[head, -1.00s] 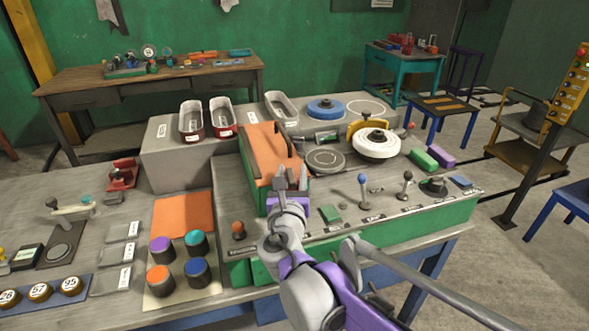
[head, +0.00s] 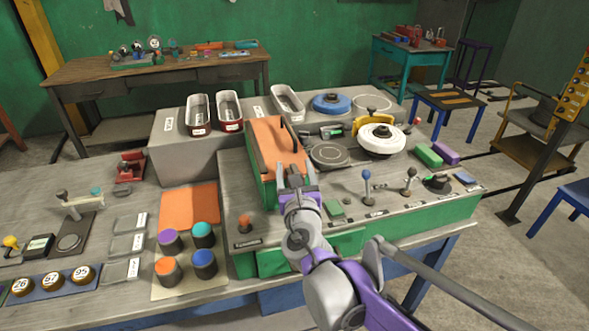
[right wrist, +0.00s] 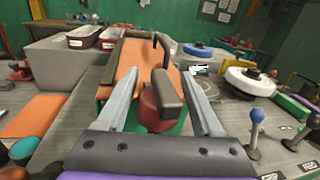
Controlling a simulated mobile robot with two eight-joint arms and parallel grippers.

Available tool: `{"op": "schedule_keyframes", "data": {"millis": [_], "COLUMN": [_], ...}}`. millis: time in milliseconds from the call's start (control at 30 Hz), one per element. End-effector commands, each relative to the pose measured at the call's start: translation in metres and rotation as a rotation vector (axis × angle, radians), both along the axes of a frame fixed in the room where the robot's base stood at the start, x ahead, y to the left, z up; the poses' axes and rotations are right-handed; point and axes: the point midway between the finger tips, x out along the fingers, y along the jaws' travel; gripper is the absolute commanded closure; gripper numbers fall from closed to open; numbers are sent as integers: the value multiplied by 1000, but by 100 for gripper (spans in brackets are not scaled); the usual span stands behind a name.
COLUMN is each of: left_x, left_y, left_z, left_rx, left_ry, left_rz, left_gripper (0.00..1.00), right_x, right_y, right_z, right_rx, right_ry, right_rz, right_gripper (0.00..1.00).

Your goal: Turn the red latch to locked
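The red latch shows in the right wrist view as a round red base (right wrist: 150,112) with a grey-brown lever (right wrist: 168,95) on it. It is at the near end of a green box with an orange top (head: 265,140). The lever points up and away in that view. My right gripper (head: 291,172) is at this end of the box. In the right wrist view its open fingers (right wrist: 161,75) stand on either side of the latch, and I cannot tell whether either touches it. In the head view the gripper hides the latch. My left gripper is out of view.
A black handle (right wrist: 160,48) rises from the box's top. Right of the box are a blue-knobbed lever (head: 366,185), a dark-knobbed lever (head: 410,178) and a white wheel (head: 380,140). Red-and-grey trays (head: 198,115) stand behind.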

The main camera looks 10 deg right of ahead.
Motion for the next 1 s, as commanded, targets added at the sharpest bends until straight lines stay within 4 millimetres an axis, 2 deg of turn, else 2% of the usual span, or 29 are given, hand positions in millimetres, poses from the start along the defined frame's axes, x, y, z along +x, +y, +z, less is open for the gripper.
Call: {"op": "schedule_keyframes", "data": {"millis": [300,433,567,800,1000], "left_x": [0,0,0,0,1], "left_y": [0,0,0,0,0], "left_z": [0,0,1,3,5], "left_rx": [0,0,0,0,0], "left_ry": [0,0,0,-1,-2], "left_rz": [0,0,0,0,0], "left_gripper": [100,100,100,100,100], "right_x": [0,-8,-28,-74,-100], "right_y": [0,1,5,12,15], "right_z": [0,1,0,1,0], "right_rx": [1,1,2,1,2], "right_ry": [0,-1,0,-1,0], "right_rz": [0,0,2,2,1], "right_gripper": [22,22,22,22,22]}}
